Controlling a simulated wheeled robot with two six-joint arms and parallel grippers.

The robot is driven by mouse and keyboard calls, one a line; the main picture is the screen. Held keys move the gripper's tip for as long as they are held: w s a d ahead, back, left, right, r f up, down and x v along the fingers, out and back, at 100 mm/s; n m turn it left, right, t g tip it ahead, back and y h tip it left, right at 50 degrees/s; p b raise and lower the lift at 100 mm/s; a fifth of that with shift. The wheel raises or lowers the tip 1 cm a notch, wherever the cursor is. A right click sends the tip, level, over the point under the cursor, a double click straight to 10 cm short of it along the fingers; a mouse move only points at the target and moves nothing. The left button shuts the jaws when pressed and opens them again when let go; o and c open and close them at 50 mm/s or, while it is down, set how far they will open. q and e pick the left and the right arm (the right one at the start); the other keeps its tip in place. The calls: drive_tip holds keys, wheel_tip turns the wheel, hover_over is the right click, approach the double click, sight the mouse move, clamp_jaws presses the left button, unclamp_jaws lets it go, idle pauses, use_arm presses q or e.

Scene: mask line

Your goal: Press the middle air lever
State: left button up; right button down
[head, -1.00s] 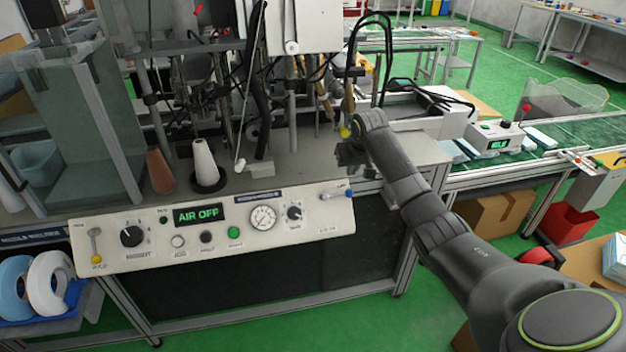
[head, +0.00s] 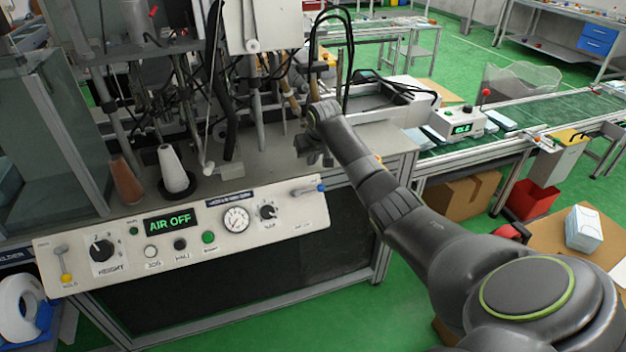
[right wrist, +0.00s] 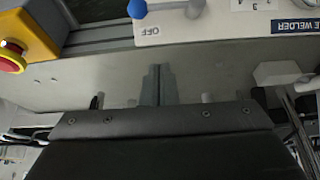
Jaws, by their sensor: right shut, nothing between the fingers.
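A white control panel (head: 180,235) runs along the front of the machine, with a green display (head: 167,221) reading AIR OFF. A lever with a blue ball knob (head: 320,187) sits at the panel's right end. In the right wrist view its blue knob (right wrist: 137,9) is at the top edge, beside the word OFF. A lever with a yellow knob (head: 66,278) is at the panel's left end. My right gripper (head: 316,157) is above and behind the blue lever, apart from it. Its fingers (right wrist: 157,72) are shut and empty. My left gripper is not in view.
Rods and hoses hang close to my right gripper. A conveyor (head: 560,115) and a box with a red-knobbed lever (head: 486,93) are at right. A red emergency button (right wrist: 10,55) shows in the right wrist view.

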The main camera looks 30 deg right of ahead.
sight(307, 191)
drive_tip(key=x, duration=0.5)
drive_tip(key=shift+w+f, duration=0.1)
drive_tip(key=shift+f, duration=0.05)
drive_tip(key=shift+s+a+f+p, duration=0.15)
drive_tip(key=shift+s+f+p, duration=0.25)
drive_tip(key=shift+s, duration=0.15)
drive_tip(key=shift+s+a+f+p, duration=0.15)
drive_tip(key=shift+s+f+p, duration=0.25)
drive_tip(key=shift+s, duration=0.15)
drive_tip(key=shift+s+f, duration=0.25)
drive_tip(key=shift+s, duration=0.15)
drive_tip(key=shift+a+f, duration=0.1)
drive_tip(key=shift+f, duration=0.05)
